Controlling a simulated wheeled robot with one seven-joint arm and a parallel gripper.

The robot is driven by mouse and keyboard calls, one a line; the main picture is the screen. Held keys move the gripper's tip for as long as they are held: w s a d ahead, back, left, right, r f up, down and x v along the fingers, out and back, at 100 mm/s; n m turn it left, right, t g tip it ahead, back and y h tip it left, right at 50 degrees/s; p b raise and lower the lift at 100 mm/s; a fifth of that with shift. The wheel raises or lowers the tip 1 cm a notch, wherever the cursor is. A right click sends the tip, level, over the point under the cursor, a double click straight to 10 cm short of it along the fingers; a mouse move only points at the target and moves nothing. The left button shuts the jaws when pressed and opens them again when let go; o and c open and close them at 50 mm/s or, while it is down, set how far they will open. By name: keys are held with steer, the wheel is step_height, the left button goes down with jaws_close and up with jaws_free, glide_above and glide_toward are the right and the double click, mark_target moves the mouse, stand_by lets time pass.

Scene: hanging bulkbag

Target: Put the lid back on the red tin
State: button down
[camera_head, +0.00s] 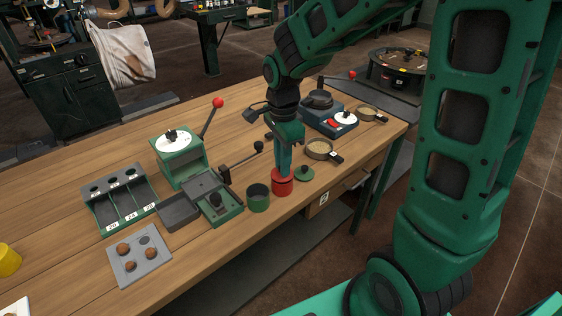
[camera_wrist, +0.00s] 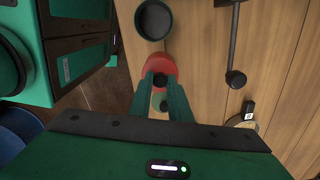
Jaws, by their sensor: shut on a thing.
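The red tin (camera_head: 282,188) stands near the front edge of the wooden bench. My gripper (camera_head: 283,172) points down directly over it. In the wrist view my fingertips (camera_wrist: 160,78) are closed on a dark knob at the red lid (camera_wrist: 160,62). The lid is over the tin; my fingers partly cover it, and I cannot tell whether it is fully seated or slightly above the rim. A green lid (camera_head: 304,174) with a dark knob lies on the bench just right of the tin. An open green tin (camera_head: 258,197) stands just left of it.
A sieve (camera_head: 320,149) lies behind the green lid. A grey-green lever device (camera_head: 215,198), a dial press (camera_head: 180,156) and a compartment rack (camera_head: 119,198) stand to the left. A grey tray (camera_head: 127,272) holds round brown items.

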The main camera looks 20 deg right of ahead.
steer(key=c, duration=1.1)
jaws_free()
steer(key=shift+r, duration=0.15)
steer(key=shift+r, duration=3.4)
steer(key=shift+c, duration=0.3)
jaws_close()
